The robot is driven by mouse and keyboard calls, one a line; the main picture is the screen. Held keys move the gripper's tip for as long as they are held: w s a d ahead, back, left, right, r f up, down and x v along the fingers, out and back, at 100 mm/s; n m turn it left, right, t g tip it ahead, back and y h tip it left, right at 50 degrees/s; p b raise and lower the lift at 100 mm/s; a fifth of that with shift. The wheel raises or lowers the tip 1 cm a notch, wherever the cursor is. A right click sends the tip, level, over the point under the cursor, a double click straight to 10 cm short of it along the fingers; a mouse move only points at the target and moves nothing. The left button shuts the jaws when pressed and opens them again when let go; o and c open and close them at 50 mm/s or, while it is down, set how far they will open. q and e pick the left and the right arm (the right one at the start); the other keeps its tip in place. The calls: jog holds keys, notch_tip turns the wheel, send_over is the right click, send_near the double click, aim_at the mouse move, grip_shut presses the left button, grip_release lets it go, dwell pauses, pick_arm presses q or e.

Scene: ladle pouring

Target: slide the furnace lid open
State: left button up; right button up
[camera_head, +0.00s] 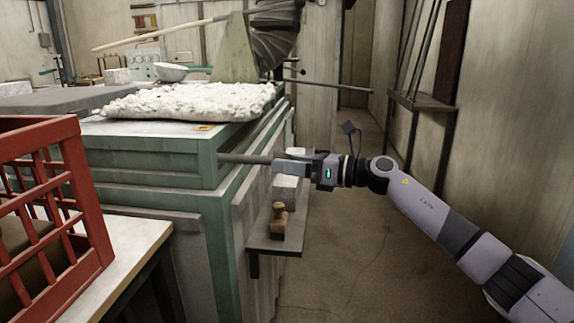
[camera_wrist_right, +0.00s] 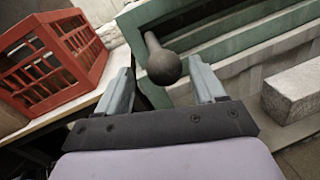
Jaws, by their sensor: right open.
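The furnace (camera_head: 205,165) is a green-framed box at the left of the head view. White, lumpy material (camera_head: 190,102) covers part of its top. A dark rod handle (camera_head: 243,159) sticks out of the furnace's near corner; which panel is the lid I cannot tell clearly. My right gripper (camera_head: 283,166) is at the rod's outer end. In the right wrist view, the rod ends in a round dark knob (camera_wrist_right: 163,66). The open fingers stand on either side of the knob, with gaps visible. The left gripper is not in view.
A red crate (camera_head: 60,205) stands on a white-topped table (camera_head: 125,260) at left. A small shelf (camera_head: 262,235) on the furnace side holds a brown object (camera_head: 279,221) and pale blocks (camera_head: 286,188) below my gripper. The floor (camera_head: 345,250) to the right is clear.

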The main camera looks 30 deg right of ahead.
jog(key=b+v, duration=0.1)
jog(key=v, duration=0.5)
dwell(0.4)
